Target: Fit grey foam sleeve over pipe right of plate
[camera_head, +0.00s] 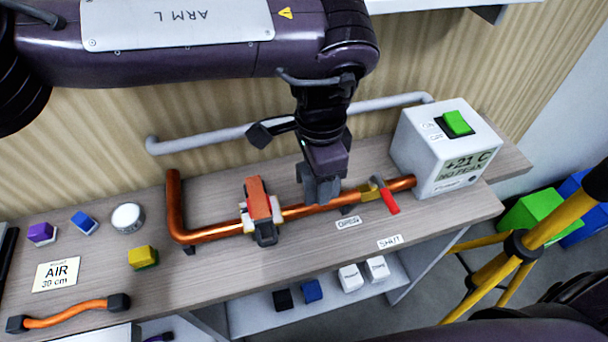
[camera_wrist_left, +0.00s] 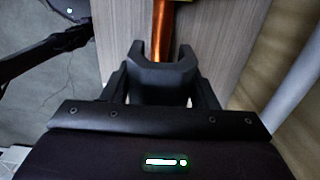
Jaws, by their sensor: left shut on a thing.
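The copper pipe (camera_head: 300,210) runs along the bench and bends upward at its left end. An orange-and-black clamp (camera_head: 261,205) sits on it, with a pale plate (camera_head: 245,216) partly hidden behind. My left gripper (camera_head: 321,180) points down at the pipe, right of that plate. It is shut on the grey foam sleeve (camera_head: 321,190). In the left wrist view the sleeve (camera_wrist_left: 161,76) is a dark U-shaped piece between the fingers (camera_wrist_left: 158,90), with the pipe (camera_wrist_left: 162,30) lined up with its opening. I cannot tell whether it is seated on the pipe. My right gripper is out of view.
A red-handled valve (camera_head: 386,196) is on the pipe, right of the gripper. A white display box (camera_head: 447,150) stands at the bench's right end. A yellow block (camera_head: 143,257), white disc (camera_head: 128,217) and orange hose (camera_head: 68,313) lie left. A grey rail (camera_head: 220,136) runs behind.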

